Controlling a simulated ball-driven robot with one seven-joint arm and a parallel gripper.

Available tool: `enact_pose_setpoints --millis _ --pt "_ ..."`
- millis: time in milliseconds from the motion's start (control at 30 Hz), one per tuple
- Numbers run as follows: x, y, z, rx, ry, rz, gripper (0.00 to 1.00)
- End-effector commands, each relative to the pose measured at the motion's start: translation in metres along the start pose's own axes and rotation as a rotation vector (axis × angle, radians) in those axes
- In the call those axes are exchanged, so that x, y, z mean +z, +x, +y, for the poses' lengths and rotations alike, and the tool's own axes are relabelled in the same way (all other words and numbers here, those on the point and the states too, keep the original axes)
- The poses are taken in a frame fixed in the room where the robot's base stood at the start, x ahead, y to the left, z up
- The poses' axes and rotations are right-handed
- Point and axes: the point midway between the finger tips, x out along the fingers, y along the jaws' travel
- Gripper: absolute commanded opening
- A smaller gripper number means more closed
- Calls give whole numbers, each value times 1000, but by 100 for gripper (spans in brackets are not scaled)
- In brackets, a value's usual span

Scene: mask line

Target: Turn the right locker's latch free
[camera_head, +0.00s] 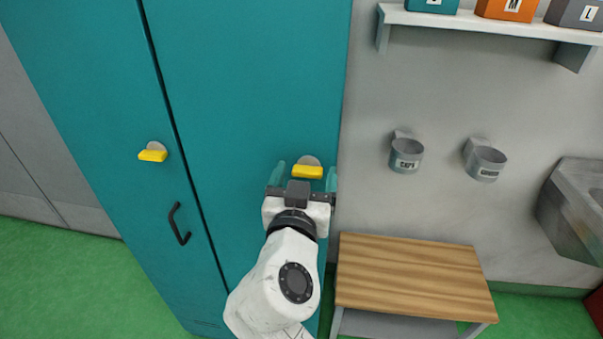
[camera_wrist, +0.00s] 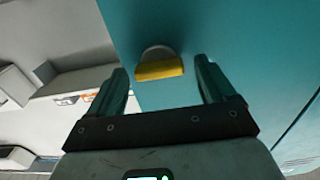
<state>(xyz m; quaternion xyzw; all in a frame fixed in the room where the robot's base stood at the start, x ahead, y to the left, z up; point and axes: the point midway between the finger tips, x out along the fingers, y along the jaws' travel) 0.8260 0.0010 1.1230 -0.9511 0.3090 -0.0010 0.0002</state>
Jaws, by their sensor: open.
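The right locker (camera_head: 250,80) is a tall teal door. Its latch (camera_head: 307,171) is a yellow bar on a round grey plate, lying roughly level. My gripper (camera_head: 304,178) is open in front of it, one finger on each side of the latch in the picture. In the wrist view the yellow latch (camera_wrist: 160,69) lies just beyond and between the fingertips of my gripper (camera_wrist: 163,75). No contact is visible there, and the remaining depth is hard to judge. My arm hides the lower part of the right door.
The left locker (camera_head: 90,60) has its own yellow latch (camera_head: 153,152) and a black handle (camera_head: 179,224). Right of the lockers are a wooden bench (camera_head: 410,278), two wall cups (camera_head: 406,155) and a shelf (camera_head: 480,24) with boxes. Green floor is free at left.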

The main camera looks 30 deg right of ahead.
Motion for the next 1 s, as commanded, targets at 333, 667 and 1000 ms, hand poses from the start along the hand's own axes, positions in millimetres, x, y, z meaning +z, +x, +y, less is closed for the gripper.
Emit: enact_pose_setpoints --millis 333,667,1000 --pt "0 3 0 0 -1 0 81" --pt "0 3 0 0 -1 0 49" --pt "0 3 0 0 -3 0 27"
